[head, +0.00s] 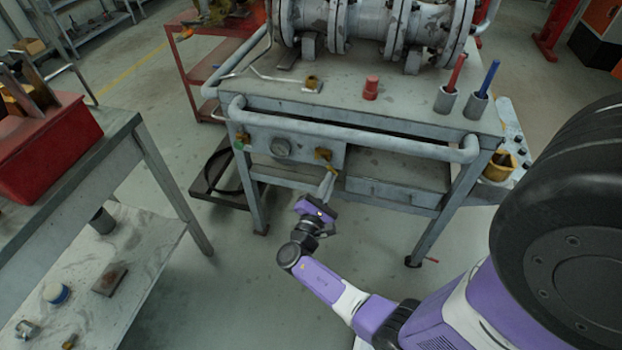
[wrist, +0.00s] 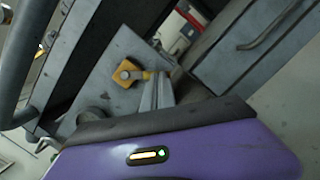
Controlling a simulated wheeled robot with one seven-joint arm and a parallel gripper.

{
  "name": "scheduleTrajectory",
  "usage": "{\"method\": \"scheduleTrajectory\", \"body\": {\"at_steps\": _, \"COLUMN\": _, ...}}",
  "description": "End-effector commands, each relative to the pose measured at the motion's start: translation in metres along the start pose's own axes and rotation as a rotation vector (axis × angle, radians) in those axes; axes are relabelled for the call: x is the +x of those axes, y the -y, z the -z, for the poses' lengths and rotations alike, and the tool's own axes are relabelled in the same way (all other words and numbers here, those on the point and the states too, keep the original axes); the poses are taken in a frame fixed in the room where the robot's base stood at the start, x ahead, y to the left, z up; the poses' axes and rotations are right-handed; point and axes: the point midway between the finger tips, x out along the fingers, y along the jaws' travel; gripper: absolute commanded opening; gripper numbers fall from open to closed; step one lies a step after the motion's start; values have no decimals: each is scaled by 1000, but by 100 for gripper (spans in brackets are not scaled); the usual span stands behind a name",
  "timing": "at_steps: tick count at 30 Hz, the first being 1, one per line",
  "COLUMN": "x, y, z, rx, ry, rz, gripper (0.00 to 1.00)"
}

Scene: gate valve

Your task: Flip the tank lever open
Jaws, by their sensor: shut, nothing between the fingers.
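A yellow lever (head: 323,154) sits on the grey front panel (head: 300,160) under the valve bench's top. In the wrist view the yellow lever (wrist: 127,74) shows a square plate with a round hub, and a short yellow part reaches toward my fingers. My gripper (head: 329,178) is in front of the panel, just below and right of the lever. Its fingers (wrist: 160,82) are shut with nothing between them, and the tips are close by the lever's end. I cannot tell whether they touch. The lever's far end is partly hidden by the fingers.
A thick grey rail (head: 345,136) runs above my gripper. A side table (head: 120,150) stands at left; open floor lies between.

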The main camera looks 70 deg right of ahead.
Motion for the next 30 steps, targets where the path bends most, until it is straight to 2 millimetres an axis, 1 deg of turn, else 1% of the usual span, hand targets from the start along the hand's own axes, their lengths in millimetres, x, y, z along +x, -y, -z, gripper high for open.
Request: {"method": "scheduleTrajectory", "body": {"at_steps": 30, "x": 2, "y": 2, "z": -6, "rx": -87, "ry": 1, "rz": -16, "gripper": 0}}
